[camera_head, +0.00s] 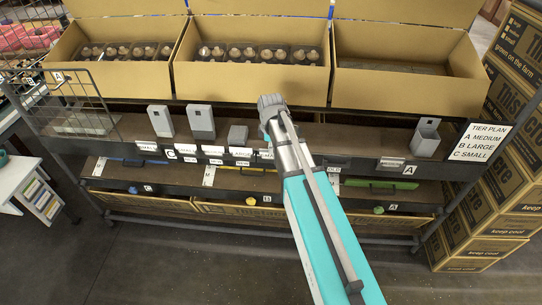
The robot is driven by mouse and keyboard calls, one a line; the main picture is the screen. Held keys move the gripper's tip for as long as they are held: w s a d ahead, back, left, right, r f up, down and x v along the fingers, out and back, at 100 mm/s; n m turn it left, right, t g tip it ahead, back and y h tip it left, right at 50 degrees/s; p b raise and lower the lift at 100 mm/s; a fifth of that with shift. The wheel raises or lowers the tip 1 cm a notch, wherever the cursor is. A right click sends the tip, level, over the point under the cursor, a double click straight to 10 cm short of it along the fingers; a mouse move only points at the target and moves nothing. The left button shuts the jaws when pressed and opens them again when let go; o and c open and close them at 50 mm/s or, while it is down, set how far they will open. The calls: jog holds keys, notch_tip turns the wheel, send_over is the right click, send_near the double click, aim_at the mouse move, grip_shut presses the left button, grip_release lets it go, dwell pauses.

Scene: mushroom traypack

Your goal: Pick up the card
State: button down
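Several small white cards sit along the front edge of the middle shelf: one reading SMALL (147,146), others at the centre (241,152), and one at the right (392,163) beside the letter A. Most of their print is too small to read. Which one is the task's card I cannot tell. My arm reaches from the bottom right up to the shelf, and its grey end joint stands in front of the middle carton. The arm covers part of the card row. My gripper's fingers cannot be made out.
Grey open holders (161,121) (201,122) (426,138) stand on the middle shelf. Cartons (253,82) line the top, two with mushroom trays, the right one (405,88) without. A TIER PLAN sign (481,141) hangs right, near stacked boxes (512,190). The floor in front is clear.

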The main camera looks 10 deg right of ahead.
jog(key=shift+r, duration=0.15)
dwell(0.3)
notch_tip(320, 180, up, 3)
jog(key=p, duration=0.3)
jog(key=s+r+p, duration=0.9)
jog(key=s+p, duration=0.1)
jog(key=s, duration=0.4)
jog(key=shift+a+r, duration=0.35)
jog(key=shift+a, duration=0.05)
jog(key=shift+a, duration=0.1)
